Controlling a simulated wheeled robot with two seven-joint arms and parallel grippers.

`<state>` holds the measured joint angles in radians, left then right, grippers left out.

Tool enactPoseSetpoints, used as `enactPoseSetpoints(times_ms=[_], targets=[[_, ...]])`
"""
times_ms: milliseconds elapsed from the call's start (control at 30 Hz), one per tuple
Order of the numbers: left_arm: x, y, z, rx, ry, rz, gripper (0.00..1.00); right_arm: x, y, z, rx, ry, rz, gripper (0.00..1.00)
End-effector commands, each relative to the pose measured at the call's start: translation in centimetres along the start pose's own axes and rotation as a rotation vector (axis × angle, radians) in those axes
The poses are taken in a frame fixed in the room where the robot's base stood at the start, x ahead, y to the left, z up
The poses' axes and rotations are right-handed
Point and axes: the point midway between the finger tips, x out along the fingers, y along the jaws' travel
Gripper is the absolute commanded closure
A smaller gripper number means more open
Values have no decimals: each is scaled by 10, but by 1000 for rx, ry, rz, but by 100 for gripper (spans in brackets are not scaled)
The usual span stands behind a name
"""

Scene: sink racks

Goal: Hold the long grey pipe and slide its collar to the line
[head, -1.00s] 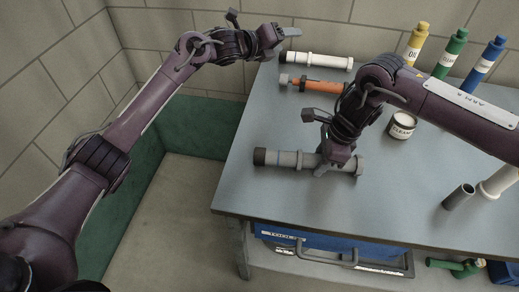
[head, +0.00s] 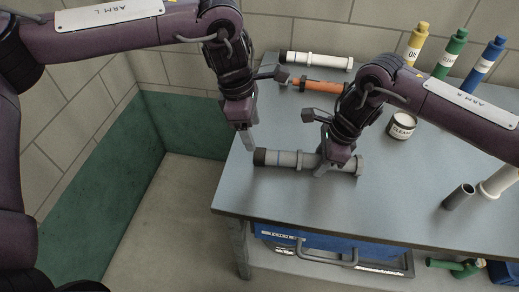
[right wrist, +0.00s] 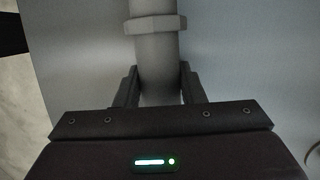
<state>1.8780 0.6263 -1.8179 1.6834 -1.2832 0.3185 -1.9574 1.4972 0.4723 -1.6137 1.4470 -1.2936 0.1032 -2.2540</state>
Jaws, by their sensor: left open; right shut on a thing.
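The long grey pipe (head: 288,159) lies on the bench top with a black end (head: 260,157) at its left. A blue line (head: 278,159) shows near that end. A raised ring, seemingly the collar (head: 299,160), sits right of the line. A wider ring (head: 361,165) is at the right end. My right gripper (head: 333,167) is shut on the pipe right of the collar. In the right wrist view its fingers flank the pipe, with a ring (right wrist: 155,25) beyond them. My left gripper (head: 250,143) is open and empty, just above and left of the black end.
A white pipe (head: 318,61) and an orange pipe (head: 325,88) lie at the back. A cleaner tin (head: 402,127) and yellow, green and blue bottles (head: 486,60) stand right. The bench's left edge is close to my left gripper.

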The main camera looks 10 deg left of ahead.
Motion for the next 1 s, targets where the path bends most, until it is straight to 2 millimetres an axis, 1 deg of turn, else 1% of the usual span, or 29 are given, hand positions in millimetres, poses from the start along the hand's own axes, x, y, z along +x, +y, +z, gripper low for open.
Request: enactPoseSetpoints(times_ms=[167, 500, 700, 833, 1000], targets=[[13, -2, -2, 3, 9, -7, 35, 0, 0, 0, 0, 0, 0, 84], [62, -2, -2, 0, 7, -7, 35, 0, 0, 0, 0, 0, 0, 84], [86, -2, -2, 1, 5, -6, 35, 0, 0, 0, 0, 0, 0, 84], [95, -2, -2, 2, 6, -5, 35, 0, 0, 0, 0, 0, 0, 84], [99, -2, -1, 2, 5, -4, 35, 0, 0, 0, 0, 0, 0, 84]])
